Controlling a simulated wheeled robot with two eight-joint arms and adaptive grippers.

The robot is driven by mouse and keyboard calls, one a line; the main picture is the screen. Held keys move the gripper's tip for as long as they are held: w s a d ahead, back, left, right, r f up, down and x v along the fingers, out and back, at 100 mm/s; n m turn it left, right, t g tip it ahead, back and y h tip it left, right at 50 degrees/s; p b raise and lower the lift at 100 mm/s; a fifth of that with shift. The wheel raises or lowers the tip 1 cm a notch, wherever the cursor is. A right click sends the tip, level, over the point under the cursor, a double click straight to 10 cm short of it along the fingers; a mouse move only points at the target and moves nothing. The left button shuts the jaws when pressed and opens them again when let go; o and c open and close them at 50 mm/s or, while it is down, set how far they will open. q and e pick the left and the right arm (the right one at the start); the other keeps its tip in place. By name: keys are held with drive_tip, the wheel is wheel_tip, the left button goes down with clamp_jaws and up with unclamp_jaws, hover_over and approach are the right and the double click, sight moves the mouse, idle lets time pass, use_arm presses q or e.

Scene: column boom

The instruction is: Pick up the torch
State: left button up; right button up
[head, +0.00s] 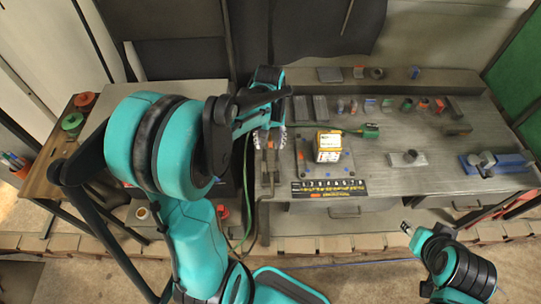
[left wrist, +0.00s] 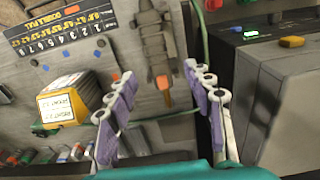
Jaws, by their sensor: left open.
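My left gripper (head: 269,146) is open above the left part of the grey workbench. In the left wrist view its two purple-padded fingers (left wrist: 158,72) stand apart with nothing held between them. A long grey tool with an orange end (left wrist: 157,50) lies on the bench, seen between and beyond the fingertips; it also shows below the gripper in the head view (head: 268,180). It may be the torch, but I cannot tell for certain. No contact with it is visible. My right arm is at the lower right, with a small metal tip (head: 406,228); its jaw state is unclear.
A yellow box with white labels (head: 328,147) stands beside the tool, above a black numbered board (head: 329,188). A dark box (left wrist: 281,85) stands close to the gripper's other side. A green cable hangs nearby. A blue vise (head: 497,162) is at the bench's right.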

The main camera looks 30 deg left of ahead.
sight(271, 153)
use_arm(q)
drive_tip(key=f, duration=0.2)
drive_tip(key=f+b, duration=0.1)
drive_tip(key=f, duration=0.2)
drive_tip(key=f+b, duration=0.1)
drive_tip(key=f, duration=0.1)
drive_tip(key=shift+w+f, duration=0.3)
drive_tip(key=shift+c, duration=0.3)
clamp_jaws()
